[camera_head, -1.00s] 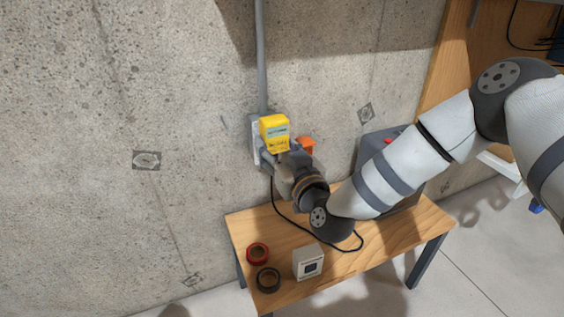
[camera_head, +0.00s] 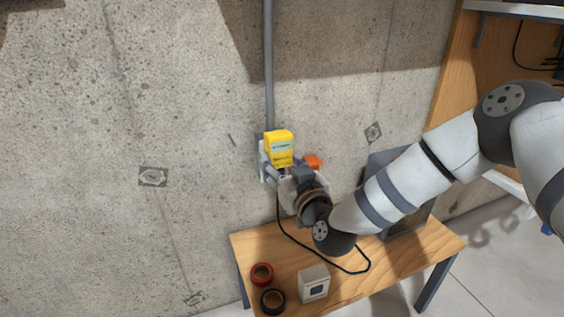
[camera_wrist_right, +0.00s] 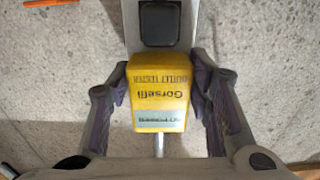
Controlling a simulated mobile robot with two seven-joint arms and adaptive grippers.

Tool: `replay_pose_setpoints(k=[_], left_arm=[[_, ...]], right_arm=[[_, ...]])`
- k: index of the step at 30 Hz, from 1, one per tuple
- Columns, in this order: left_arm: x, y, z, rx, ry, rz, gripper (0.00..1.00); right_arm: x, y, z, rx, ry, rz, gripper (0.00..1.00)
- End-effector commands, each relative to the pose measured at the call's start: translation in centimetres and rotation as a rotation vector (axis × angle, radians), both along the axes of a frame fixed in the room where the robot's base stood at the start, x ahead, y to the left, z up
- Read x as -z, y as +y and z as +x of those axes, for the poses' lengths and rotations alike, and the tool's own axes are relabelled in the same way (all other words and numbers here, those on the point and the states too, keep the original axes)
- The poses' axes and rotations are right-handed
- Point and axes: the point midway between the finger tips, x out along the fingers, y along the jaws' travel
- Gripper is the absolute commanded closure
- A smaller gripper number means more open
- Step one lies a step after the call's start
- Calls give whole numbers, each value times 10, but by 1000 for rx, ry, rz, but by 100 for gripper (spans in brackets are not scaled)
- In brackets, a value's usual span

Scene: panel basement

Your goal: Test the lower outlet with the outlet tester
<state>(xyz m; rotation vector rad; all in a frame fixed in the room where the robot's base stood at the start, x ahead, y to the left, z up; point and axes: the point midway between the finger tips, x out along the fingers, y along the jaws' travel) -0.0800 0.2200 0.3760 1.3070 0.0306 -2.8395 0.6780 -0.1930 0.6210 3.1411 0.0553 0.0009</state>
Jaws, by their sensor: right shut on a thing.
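The yellow outlet tester (camera_head: 279,148) is in front of the grey outlet box (camera_head: 263,165) on the concrete wall. My right gripper (camera_head: 284,170) is shut on the tester. In the right wrist view the tester (camera_wrist_right: 158,97) sits between both fingers, with its lettering upside down and a pale display whose small text is hard to read. A dark outlet (camera_wrist_right: 160,22) shows uncovered above it in that upside-down view, so it lies below the tester on the wall. The tester covers the plate's upper part; I cannot tell whether it touches. My left gripper is not in view.
A conduit (camera_head: 268,70) runs up from the box. An orange thing (camera_head: 313,162) is close at its right. A wooden bench (camera_head: 400,262) below holds a red tape roll (camera_head: 262,274), a dark roll (camera_head: 272,301), a white box (camera_head: 314,284), a black cable and a grey case.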

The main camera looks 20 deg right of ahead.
Motion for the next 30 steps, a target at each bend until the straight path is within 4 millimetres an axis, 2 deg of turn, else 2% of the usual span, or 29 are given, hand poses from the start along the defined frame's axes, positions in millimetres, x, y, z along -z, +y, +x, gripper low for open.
replay_pose_setpoints(k=[30], left_arm=[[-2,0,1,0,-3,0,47]], right_arm=[[0,0,5,0,0,-1,100]])
